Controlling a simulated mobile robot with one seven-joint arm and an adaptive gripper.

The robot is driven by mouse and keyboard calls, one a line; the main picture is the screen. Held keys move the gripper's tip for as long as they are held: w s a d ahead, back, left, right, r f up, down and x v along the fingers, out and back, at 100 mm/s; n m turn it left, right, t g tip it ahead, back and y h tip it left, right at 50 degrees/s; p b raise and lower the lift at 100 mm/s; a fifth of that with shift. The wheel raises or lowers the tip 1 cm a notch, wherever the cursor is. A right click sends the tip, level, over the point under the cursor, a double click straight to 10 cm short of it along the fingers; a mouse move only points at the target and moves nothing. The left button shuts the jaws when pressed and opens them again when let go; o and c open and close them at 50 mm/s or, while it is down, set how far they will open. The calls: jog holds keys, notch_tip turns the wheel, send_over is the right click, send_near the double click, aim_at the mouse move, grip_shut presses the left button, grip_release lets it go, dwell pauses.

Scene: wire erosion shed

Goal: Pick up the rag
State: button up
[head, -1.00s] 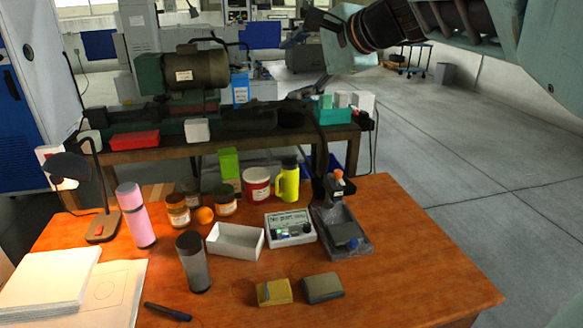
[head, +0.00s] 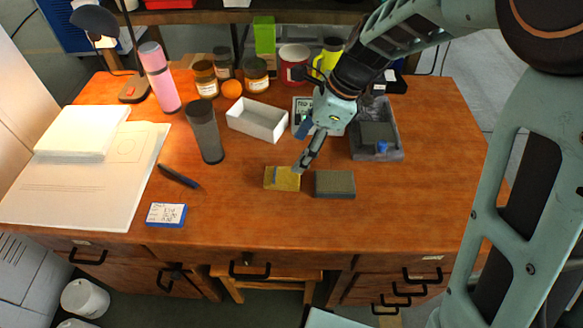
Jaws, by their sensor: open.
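A folded mustard-yellow cloth with a bluish stripe, which looks like the rag (head: 282,179), lies flat on the wooden table near its front middle. A grey-green block or folded pad (head: 334,186) lies just to its right, with a small gap; I cannot tell its material. My gripper (head: 303,148) is open and empty, reaching down from the upper right. One dark fingertip shows close above the cloth's upper right corner. I cannot tell whether it touches. The other finger shows farther back, with a blue pad.
A white open box (head: 257,121) and a dark grey tumbler (head: 204,133) stand behind and left. A grey tray (head: 391,155) sits to the right. A marker (head: 178,176) and a blue-edged card box (head: 166,214) lie left. The table front (head: 290,225) is clear.

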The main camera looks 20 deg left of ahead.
send_over(283, 175)
jog(key=w+d, duration=0.1)
jog(key=d, duration=0.1)
notch_tip(283, 175, down, 4)
jog(key=shift+f+b, duration=0.15)
jog(key=shift+b, duration=0.2)
jog(key=b+x, duration=0.1)
jog(key=x, duration=0.4)
jog(key=shift+s+f, duration=0.1)
jog(key=shift+s, duration=0.05)
jog(key=c, duration=1.2)
